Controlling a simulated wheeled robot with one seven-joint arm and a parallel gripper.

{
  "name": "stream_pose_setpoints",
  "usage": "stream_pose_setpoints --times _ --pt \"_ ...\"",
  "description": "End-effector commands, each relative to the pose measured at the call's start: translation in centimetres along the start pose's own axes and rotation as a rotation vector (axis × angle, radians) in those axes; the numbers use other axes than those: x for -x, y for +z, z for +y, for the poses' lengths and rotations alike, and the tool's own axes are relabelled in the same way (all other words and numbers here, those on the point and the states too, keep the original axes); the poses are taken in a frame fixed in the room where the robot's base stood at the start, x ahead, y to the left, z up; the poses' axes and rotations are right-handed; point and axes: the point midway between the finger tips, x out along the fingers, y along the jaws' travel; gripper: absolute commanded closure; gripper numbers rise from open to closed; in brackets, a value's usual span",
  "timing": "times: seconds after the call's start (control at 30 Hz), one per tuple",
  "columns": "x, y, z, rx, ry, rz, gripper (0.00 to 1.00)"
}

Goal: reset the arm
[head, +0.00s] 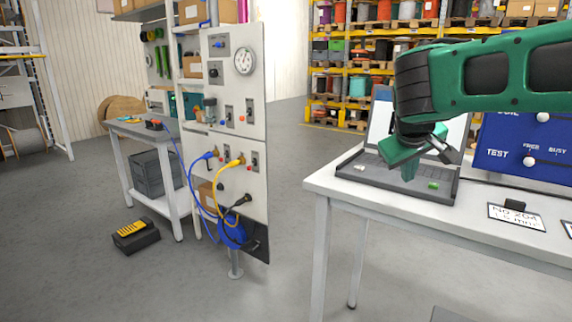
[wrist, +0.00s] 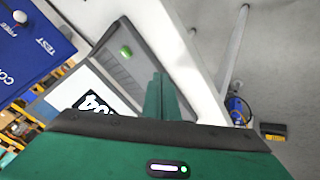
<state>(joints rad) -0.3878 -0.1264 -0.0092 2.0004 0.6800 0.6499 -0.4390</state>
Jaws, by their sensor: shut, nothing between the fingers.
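My green arm reaches in from the right in the head view. Its gripper (head: 409,176) points down above a grey tray (head: 395,190) on the white table (head: 330,182). The two green fingers (wrist: 160,88) are together in the wrist view, with nothing between them. A small green piece (head: 433,185) lies on the tray, right of the fingers, and also shows in the wrist view (wrist: 125,52). A small light piece (head: 359,167) lies at the tray's left. My gripper hides part of the tray; whether the fingertips touch it I cannot tell.
A blue panel (head: 510,150) marked TEST stands at the table's back right. A label card (head: 517,217) lies before it. A white panel (head: 225,95) with blue and yellow cables stands left, across open floor. Loaded shelving (head: 352,55) stands behind.

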Motion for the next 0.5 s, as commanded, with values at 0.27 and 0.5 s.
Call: stream_pose_setpoints --times 0.27,0.5 --pt "-1.7 9.3 3.7 -0.153 -0.037 -0.155 1.0" --pt "-1.8 23.7 5.2 -0.406 -0.112 -0.384 1.0"
